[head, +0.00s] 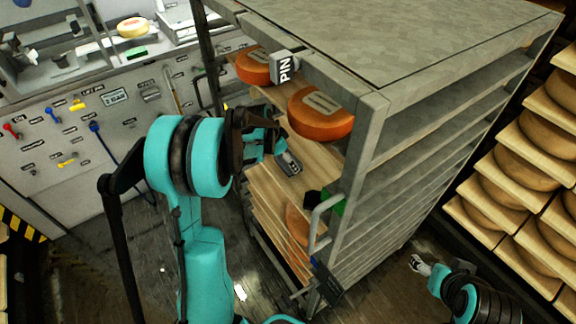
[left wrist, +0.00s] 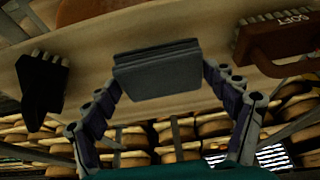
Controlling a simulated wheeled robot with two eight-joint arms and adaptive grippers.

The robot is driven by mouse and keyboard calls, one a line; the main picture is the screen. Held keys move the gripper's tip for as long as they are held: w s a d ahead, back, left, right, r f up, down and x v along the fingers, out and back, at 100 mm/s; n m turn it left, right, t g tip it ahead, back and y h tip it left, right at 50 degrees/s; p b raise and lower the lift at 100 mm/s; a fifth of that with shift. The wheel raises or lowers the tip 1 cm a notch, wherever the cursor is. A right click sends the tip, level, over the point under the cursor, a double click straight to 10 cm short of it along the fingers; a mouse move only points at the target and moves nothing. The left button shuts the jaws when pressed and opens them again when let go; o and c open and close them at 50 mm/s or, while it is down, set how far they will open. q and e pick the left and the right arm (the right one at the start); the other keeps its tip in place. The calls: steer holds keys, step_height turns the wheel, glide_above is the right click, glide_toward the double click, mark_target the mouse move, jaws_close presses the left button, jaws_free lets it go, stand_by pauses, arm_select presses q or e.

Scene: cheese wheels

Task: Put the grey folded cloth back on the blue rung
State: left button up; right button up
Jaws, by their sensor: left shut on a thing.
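My left gripper (head: 264,143) reaches into the open side of the rack, over a wooden board. It is shut on the grey folded cloth (head: 290,163), which hangs in front of its fingers. In the left wrist view the cloth (left wrist: 157,72) spans the gap between both fingertips of that gripper (left wrist: 160,82). My right gripper (head: 419,265) is low at the right, beside the rack, and its fingers are too small to read. Blue pieces (head: 51,113) (head: 94,128) show on the grey wall panel at the left; I cannot tell whether either is the blue rung.
A grey metal rack (head: 410,50) fills the middle. Orange cheese wheels (head: 320,114) (head: 253,67) sit on its upper board. A dark brush (left wrist: 40,88) and a brown brush (left wrist: 278,42) flank the cloth in the left wrist view. Wooden cheese shelves (head: 530,150) stand right.

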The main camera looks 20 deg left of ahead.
arm_select(q)
steer(key=b+x, duration=0.2)
steer(key=x, duration=0.2)
steer(key=shift+s+a, duration=0.15)
steer(key=shift+s, duration=0.05)
steer(key=shift+r, duration=0.1)
steer(key=o, duration=0.8)
steer(key=shift+o, duration=1.3)
steer(key=shift+s+r, duration=0.1)
steer(key=shift+r, duration=0.1)
steer(key=p+v, duration=0.4)
steer(key=v, duration=0.7)
steer(key=shift+s+r, duration=0.15)
steer(key=shift+r, duration=0.1)
